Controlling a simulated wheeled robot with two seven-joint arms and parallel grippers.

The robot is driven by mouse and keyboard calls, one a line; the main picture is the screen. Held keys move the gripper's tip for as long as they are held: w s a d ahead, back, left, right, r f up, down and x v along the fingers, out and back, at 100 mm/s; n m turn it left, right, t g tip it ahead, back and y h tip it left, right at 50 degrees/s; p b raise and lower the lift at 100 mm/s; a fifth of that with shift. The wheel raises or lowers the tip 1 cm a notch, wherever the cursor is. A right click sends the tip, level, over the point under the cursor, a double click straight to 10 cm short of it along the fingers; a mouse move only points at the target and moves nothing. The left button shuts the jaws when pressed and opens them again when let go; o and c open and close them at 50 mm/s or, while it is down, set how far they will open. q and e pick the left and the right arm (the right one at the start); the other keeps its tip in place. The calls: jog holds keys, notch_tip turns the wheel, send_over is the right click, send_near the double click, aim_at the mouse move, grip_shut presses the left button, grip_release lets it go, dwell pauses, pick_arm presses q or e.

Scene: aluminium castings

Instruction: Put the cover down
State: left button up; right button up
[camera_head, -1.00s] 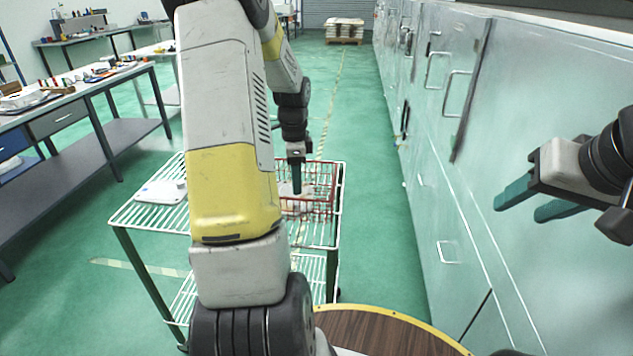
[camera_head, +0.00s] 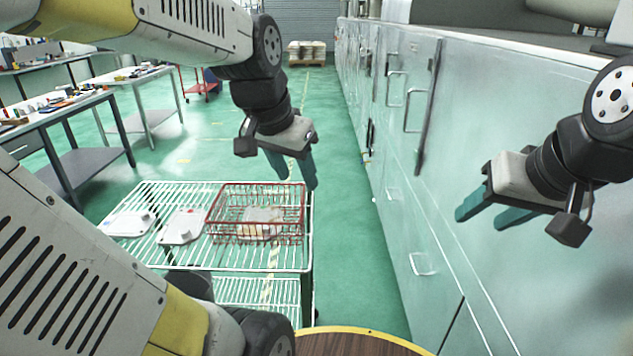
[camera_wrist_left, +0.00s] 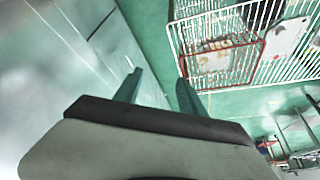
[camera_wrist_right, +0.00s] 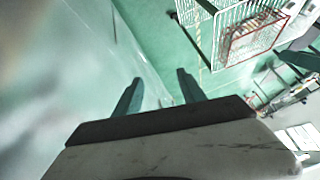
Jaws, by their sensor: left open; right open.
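Two pale grey flat castings, which look like covers, lie on the wire cart (camera_head: 160,257): one at the left (camera_head: 128,223) and one in the middle (camera_head: 181,227). The red wire basket (camera_head: 228,238) stands on the cart's right part with pale pieces (camera_head: 262,222) inside; their exact shape is unclear. My left gripper (camera_head: 292,170) is open and empty, above the basket's back right side and apart from it; its fingers also show in the left wrist view (camera_wrist_left: 160,90). My right gripper (camera_head: 482,215) is open and empty in front of the cabinets, far right of the cart.
A row of pale green cabinets (camera_head: 440,190) with handles runs along the right. Workbenches (camera_head: 50,115) with small items stand at the left. A round wooden top with a yellow rim (camera_head: 345,343) is at the bottom. The green floor between cart and cabinets is clear.

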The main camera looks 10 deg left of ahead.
pick_arm(q)
jog(key=s+d+n+t+h, duration=0.1)
jog(key=s+d+n, duration=0.1)
jog(key=s, duration=0.3)
jog(key=shift+s+d+r+n, duration=0.15)
jog(key=shift+s+d+n, duration=0.25)
jog(key=shift+d, duration=0.15)
jog(key=shift+c, duration=1.3)
jog(key=shift+w+d, duration=0.1)
